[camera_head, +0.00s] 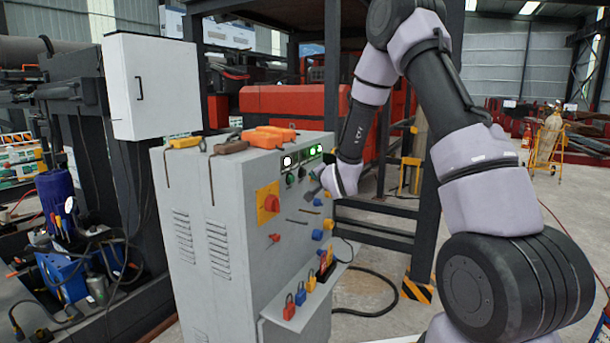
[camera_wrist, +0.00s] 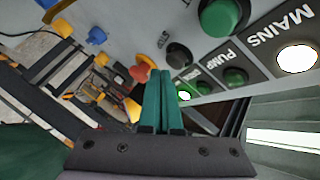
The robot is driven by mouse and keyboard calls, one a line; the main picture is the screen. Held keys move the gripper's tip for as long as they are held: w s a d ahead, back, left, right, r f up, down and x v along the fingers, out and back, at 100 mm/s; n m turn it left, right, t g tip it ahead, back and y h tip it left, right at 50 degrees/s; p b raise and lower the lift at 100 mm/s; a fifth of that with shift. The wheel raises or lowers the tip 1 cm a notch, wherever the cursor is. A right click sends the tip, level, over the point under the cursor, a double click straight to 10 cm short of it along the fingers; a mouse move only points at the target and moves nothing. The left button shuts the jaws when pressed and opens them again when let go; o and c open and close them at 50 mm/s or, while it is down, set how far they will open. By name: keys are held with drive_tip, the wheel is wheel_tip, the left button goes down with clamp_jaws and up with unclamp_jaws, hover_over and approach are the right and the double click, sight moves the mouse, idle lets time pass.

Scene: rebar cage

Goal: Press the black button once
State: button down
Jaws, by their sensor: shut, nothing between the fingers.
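The grey control cabinet (camera_head: 215,235) stands in the middle of the head view, with buttons and lamps on its front panel. A dark round button (camera_wrist: 180,55), which looks black, shows in the wrist view just right of and above my fingertips. My gripper (camera_wrist: 160,73) is shut and empty, its two green fingers together and pointing at the panel. In the head view my gripper (camera_head: 317,171) is at the panel's upper right, partly hidden by my wrist. I cannot tell whether the fingertips touch the panel.
A red button (camera_wrist: 140,72) is just left of my fingertips. Green buttons (camera_wrist: 220,17) and a lit white lamp (camera_wrist: 297,57) are to the right.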

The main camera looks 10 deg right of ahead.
drive_tip(key=shift+s+d, duration=0.75)
drive_tip(key=shift+d, duration=0.3)
drive_tip(key=shift+s+d, duration=0.75)
drive_tip(key=shift+d, duration=0.25)
drive_tip(key=s+d+r+n+g+h, duration=0.2)
drive_tip(key=s+d+r+g, duration=0.25)
drive_tip(key=s+r, duration=0.95)
drive_tip(key=s+r+n+g, duration=0.1)
drive_tip(key=s+r, duration=0.2)
drive_tip(key=s, duration=0.9)
drive_tip(key=s+r+n+g+y, duration=0.1)
drive_tip(key=s+r+n+g, duration=0.1)
drive_tip(key=s, duration=1)
drive_tip(key=shift+d+r+n, duration=0.2)
drive_tip(key=shift+r+n, duration=0.1)
drive_tip(key=shift+r, duration=0.1)
